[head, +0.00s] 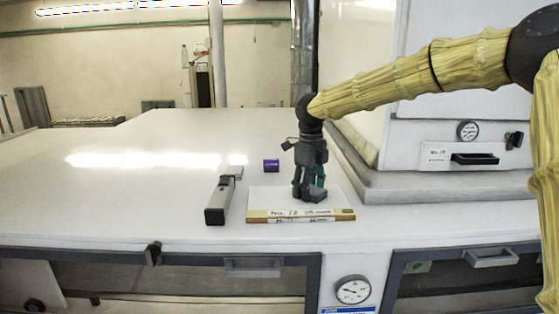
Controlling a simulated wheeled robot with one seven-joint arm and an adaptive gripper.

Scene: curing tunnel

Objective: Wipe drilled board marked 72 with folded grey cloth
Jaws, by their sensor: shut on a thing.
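The drilled board (265,203) lies flat near the front edge of the white worktop. Its pale top shows, and its wooden front edge carries a label that seems to read 72. Any drilled holes are too small to make out. My gripper (309,188) points down over the right half of the board and is shut on a dark grey folded piece, which I take to be the grey cloth (318,197). The cloth appears to be at the board's top surface; I cannot tell whether it touches. The gripper hides part of the board behind it.
A grey and black handheld device (217,204) lies left of the board. A small purple block (271,165) sits behind it. A white cabinet (440,140) with a raised ledge stands at the right. The worktop (110,190) is clear to the left.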

